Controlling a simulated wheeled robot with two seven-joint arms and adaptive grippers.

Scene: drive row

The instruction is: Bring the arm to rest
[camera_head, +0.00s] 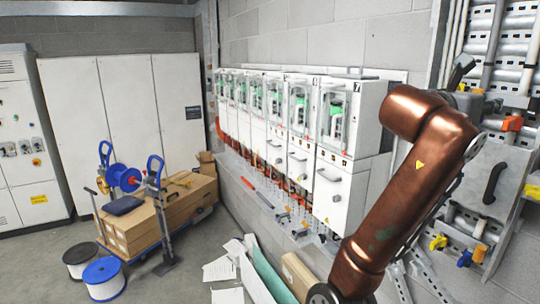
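A copper-coloured arm of mine (405,205) fills the right side of the view. It rises from the bottom edge, bends at the top right, and its upper link turns back to the left, in front of the cabinet row. I see no gripper fingers on it. A small dark piece (461,72) shows just beyond the bend, and I cannot tell whether it belongs to my arm. My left arm and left gripper do not show.
White drive cabinets (340,190) line the wall close to the arm. A grey box with a black handle (495,183) is at the right. A cart with cardboard boxes (125,230), cable spools (104,278) and papers (219,269) occupy the floor. Bare floor lies between cart and papers.

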